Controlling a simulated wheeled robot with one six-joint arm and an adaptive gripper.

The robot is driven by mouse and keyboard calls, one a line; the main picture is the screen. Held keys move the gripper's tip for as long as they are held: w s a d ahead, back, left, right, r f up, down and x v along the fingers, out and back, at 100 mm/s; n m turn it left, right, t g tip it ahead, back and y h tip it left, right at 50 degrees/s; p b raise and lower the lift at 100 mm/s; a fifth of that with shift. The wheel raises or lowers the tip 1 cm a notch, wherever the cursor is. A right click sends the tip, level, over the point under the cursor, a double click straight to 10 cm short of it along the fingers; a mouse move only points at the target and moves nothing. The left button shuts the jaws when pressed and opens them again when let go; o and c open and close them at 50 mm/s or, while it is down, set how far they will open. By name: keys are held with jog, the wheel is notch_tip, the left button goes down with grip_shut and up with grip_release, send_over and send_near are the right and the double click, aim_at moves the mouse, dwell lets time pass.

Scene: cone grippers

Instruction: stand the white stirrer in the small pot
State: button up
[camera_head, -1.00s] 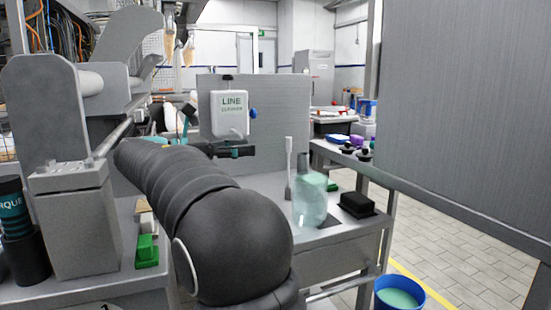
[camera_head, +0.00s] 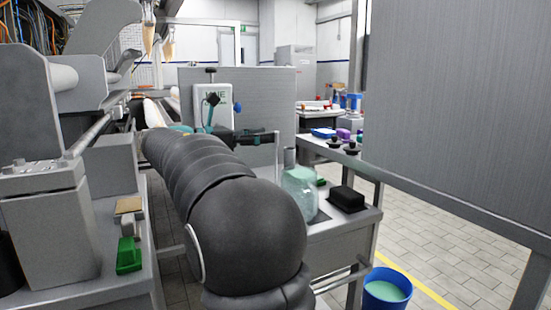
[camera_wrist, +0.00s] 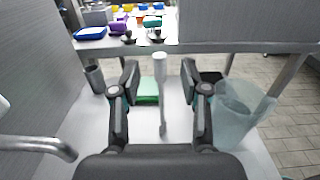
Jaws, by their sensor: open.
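The white stirrer (camera_wrist: 161,95) shows in the wrist view between the two fingers of my gripper (camera_wrist: 160,78). It looks upright, with a thicker top and a thin shaft; I cannot tell what holds it up. The fingers are spread, with clear gaps on both sides of it. A small grey pot (camera_wrist: 95,79) stands beyond the left finger, by the grey panel. In the head view my gripper (camera_head: 262,137) is at the end of my dark arm, over the bench. The stirrer is mostly hidden there, and I cannot make out the pot.
A clear, greenish vessel (camera_wrist: 243,112) stands close to the right finger. A black box (camera_wrist: 209,79) is behind that finger, and a green pad (camera_wrist: 148,92) lies behind the stirrer. A bent metal tube (camera_wrist: 45,146) is at the left. A blue bucket (camera_head: 386,290) stands on the floor.

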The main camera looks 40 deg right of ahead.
jog(key=x, duration=0.4)
jog(key=shift+d, duration=0.15)
grip_shut()
jog(key=shift+r, duration=0.1)
